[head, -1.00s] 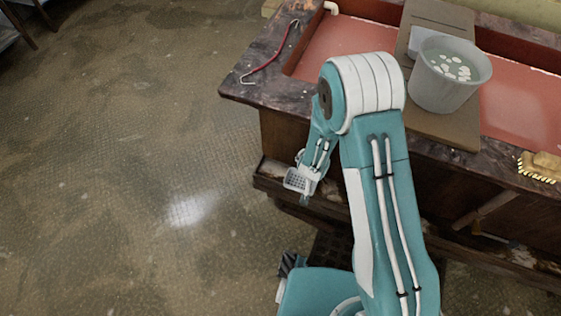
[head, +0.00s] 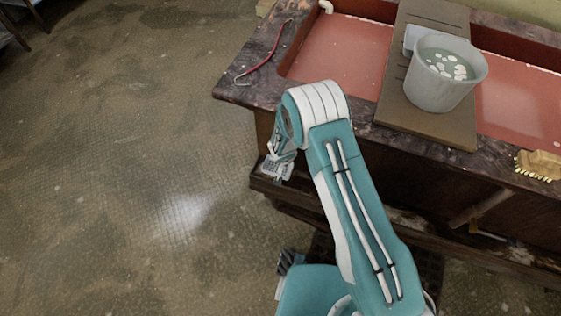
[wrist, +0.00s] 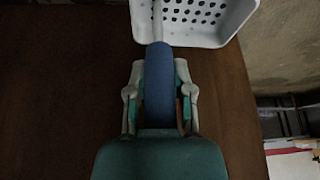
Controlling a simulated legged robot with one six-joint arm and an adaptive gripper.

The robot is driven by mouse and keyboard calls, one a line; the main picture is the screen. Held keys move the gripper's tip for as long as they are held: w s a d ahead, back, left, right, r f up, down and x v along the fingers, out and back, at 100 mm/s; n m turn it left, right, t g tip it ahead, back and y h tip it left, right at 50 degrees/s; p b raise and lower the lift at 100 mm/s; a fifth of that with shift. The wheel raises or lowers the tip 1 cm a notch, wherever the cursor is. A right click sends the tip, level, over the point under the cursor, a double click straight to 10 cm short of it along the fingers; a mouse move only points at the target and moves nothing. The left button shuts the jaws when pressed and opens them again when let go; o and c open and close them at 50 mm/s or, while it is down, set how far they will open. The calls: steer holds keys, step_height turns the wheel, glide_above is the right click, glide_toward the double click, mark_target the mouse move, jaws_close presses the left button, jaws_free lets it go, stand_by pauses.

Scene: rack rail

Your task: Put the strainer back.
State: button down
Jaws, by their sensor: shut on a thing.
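The strainer is a white perforated basket (wrist: 200,22) with a blue handle (wrist: 160,90). My gripper (wrist: 160,72) is shut on the blue handle, with one finger on each side, in the wrist view. The basket lies beyond the fingertips at the top of that view, partly cut off by the frame edge. In the head view my gripper (head: 283,156) hangs low beside the front left of the bench, and the strainer's basket (head: 276,169) shows small below it. My arm hides part of the bench front. I cannot make out a rack or rail.
A dark stone-topped bench (head: 243,92) has a red basin (head: 338,57). A board (head: 425,118) across it carries a grey bucket (head: 440,92) with white pieces inside. A red bar (head: 268,58) and a brush (head: 538,166) lie on the edges.

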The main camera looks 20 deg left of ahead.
steer(key=a+f, duration=0.1)
steer(key=w+f, duration=0.1)
steer(key=w+a+f, duration=0.1)
steer(key=shift+a+f, duration=0.3)
steer(key=shift+f, duration=1.7)
steer(key=c, duration=0.5)
jaws_free()
steer(key=v, duration=1.2)
